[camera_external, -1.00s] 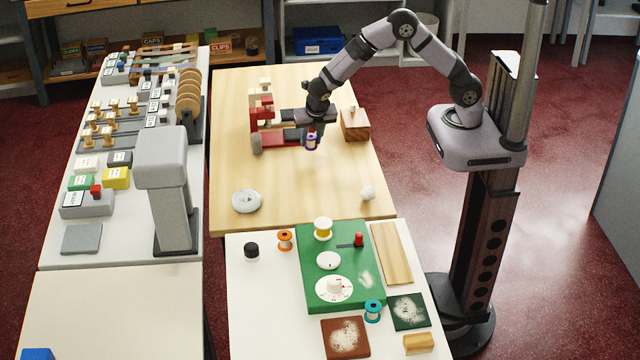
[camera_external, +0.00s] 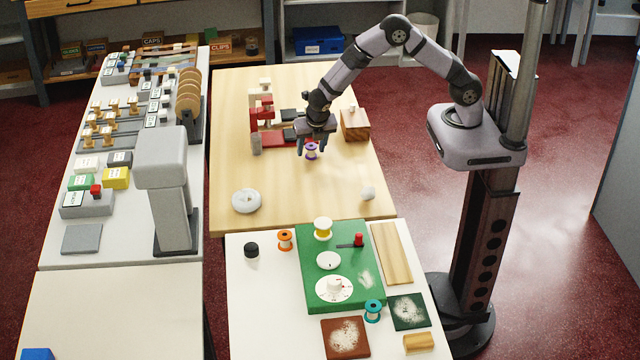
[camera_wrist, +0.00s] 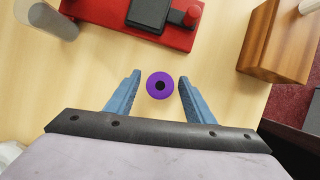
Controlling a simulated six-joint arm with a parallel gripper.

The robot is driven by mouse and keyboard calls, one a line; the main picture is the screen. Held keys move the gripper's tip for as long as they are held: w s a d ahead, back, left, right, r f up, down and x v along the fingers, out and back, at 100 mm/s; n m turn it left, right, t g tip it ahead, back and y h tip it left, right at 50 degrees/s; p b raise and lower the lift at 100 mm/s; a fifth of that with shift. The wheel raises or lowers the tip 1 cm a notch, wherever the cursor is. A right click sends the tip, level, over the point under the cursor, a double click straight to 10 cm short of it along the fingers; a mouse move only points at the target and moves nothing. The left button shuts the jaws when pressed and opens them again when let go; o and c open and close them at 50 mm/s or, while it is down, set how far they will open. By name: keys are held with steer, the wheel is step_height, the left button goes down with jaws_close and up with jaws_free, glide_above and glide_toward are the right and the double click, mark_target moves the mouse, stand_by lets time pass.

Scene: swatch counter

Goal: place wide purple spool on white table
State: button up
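The purple spool (camera_external: 311,151) is over the pale wooden table, just below my gripper (camera_external: 314,150); I cannot tell for sure whether it rests on the wood. In the wrist view the spool (camera_wrist: 160,86) shows end-on as a purple ring with a dark centre. It lies between the two blue fingers of my gripper (camera_wrist: 159,76), with a visible gap on each side. The fingers are open and do not appear to touch it. The white table (camera_external: 262,310) is at the front of the external view, adjoining the wooden table.
The white table holds an orange spool (camera_external: 285,240), a teal spool (camera_external: 373,310), a green board (camera_external: 315,297) with a yellow spool (camera_external: 322,229), and a black-topped jar (camera_external: 251,251). A red fixture (camera_wrist: 125,20) and wooden block (camera_wrist: 275,45) stand near my gripper.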

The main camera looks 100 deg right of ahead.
steer(key=shift+r, duration=0.15)
steer(key=w+v, duration=0.1)
steer(key=v, duration=1.1)
steer(key=s+a+f+m+y, duration=0.1)
steer(key=s+a+m+y, duration=0.1)
steer(key=s+m, duration=0.7)
steer(key=s+a+f+m+y, duration=0.1)
steer(key=s+a+m, duration=0.3)
steer(key=s+m, duration=0.5)
steer(key=s+y+b, duration=0.1)
steer(key=s, duration=0.3)
steer(key=shift+s+a+m+g, duration=0.35)
steer(key=shift+a+m+g, duration=0.05)
steer(key=shift+o, duration=0.5)
steer(key=shift+s+a+f+m+y, duration=0.15)
steer(key=shift+s+m+y, duration=0.15)
steer(key=shift+s+m, duration=0.2)
steer(key=shift+w, duration=0.1)
